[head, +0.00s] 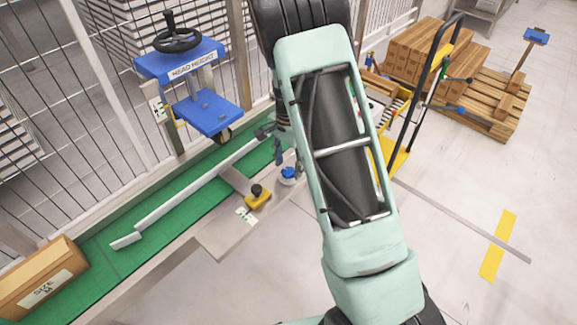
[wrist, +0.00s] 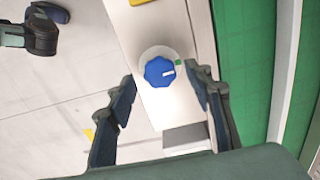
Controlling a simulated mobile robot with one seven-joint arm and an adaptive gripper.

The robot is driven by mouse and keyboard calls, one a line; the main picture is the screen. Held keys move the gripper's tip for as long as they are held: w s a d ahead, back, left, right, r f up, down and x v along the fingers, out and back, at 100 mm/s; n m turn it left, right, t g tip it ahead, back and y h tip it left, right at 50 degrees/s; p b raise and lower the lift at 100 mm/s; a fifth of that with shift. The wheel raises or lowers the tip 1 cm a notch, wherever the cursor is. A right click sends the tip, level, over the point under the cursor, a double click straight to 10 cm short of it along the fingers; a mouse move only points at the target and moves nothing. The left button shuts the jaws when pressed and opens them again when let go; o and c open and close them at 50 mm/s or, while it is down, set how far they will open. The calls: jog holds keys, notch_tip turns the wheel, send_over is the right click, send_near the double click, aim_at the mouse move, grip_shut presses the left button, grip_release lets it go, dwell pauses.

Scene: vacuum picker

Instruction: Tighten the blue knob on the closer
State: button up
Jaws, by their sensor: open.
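The blue knob (wrist: 160,72) is a lobed dial with a white pointer mark. It sits on a pale round base on a light metal plate (wrist: 185,20) in the wrist view, with a small green mark beside it. In the head view the knob (head: 288,174) shows just left of my arm. My gripper (wrist: 160,98) is open, its two fingers apart on either side below the knob in the wrist picture. No finger visibly touches the knob. In the head view my gripper (head: 276,150) is small and partly hidden by my arm.
A yellow box with a black button (head: 258,197) sits on the plate near the knob. A green conveyor belt (head: 100,262) with a pale rail runs alongside. A blue stand with a black handwheel (head: 178,40) is behind. A cardboard box (head: 40,278) stands at lower left.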

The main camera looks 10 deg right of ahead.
aim_at(289, 170)
notch_tip(289, 170, up, 11)
dwell(0.3)
dwell(0.4)
